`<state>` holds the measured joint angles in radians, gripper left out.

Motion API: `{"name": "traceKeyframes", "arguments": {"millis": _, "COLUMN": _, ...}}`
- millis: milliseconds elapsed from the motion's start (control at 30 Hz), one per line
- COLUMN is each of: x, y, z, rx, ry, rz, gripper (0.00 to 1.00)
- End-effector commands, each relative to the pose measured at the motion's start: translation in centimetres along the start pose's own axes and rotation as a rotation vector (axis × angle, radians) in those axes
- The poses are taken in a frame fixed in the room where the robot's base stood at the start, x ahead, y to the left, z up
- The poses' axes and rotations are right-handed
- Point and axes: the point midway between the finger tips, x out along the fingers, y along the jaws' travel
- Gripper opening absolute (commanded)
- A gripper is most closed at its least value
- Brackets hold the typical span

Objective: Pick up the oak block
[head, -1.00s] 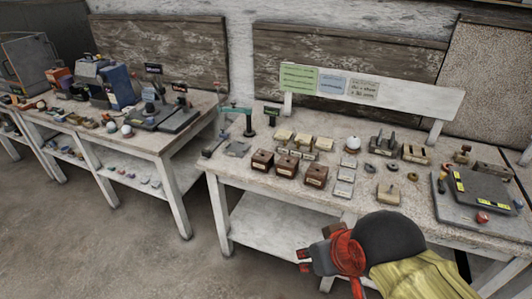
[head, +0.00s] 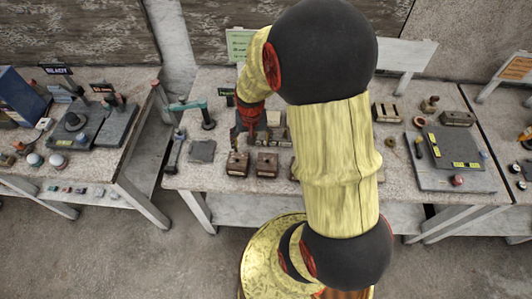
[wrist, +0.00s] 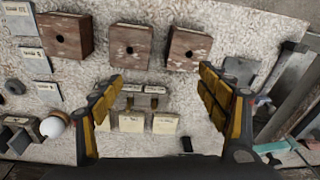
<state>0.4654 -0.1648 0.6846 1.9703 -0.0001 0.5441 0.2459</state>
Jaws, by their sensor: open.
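Three dark brown blocks with round holes, at left (wrist: 65,35), middle (wrist: 130,46) and right (wrist: 188,47), form a row across the top of the wrist view. Two brown blocks, left (head: 238,164) and right (head: 267,165), also show near the bench's front in the head view. Cream-topped blocks (wrist: 165,123) stand lower in the wrist view, between my finger lines. I cannot tell which block is oak; labels are unreadable. My gripper (wrist: 160,82) is open and empty above these blocks. In the head view my gripper (head: 248,136) is just behind the brown blocks, partly hidden.
A white ball (wrist: 53,127) and pale labelled tiles (wrist: 48,94) lie left in the wrist view. A grey pad (head: 202,151) and a teal-armed stand (head: 207,118) are left of the blocks. A dark plate (head: 448,164) lies right. My arm hides the bench's middle.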

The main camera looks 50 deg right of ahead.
Motion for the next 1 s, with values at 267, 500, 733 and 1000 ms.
{"name": "traceKeyframes", "arguments": {"millis": 267, "x": 5.2, "y": 5.1, "z": 0.5, "rx": 0.179, "ry": -0.094, "rz": 0.034, "gripper": 0.82}}
{"name": "traceKeyframes", "arguments": {"millis": 500, "x": 7.9, "y": 5.8, "z": 0.9, "rx": 0.201, "ry": -0.105, "rz": 0.037, "gripper": 0.82}}
{"name": "traceKeyframes", "arguments": {"millis": 733, "x": 9.6, "y": 5.7, "z": 1.1, "rx": 0.199, "ry": -0.103, "rz": 0.037, "gripper": 0.82}}
{"name": "traceKeyframes", "arguments": {"millis": 1000, "x": 13.2, "y": 5.6, "z": 1.8, "rx": 0.199, "ry": -0.105, "rz": 0.037, "gripper": 0.82}}
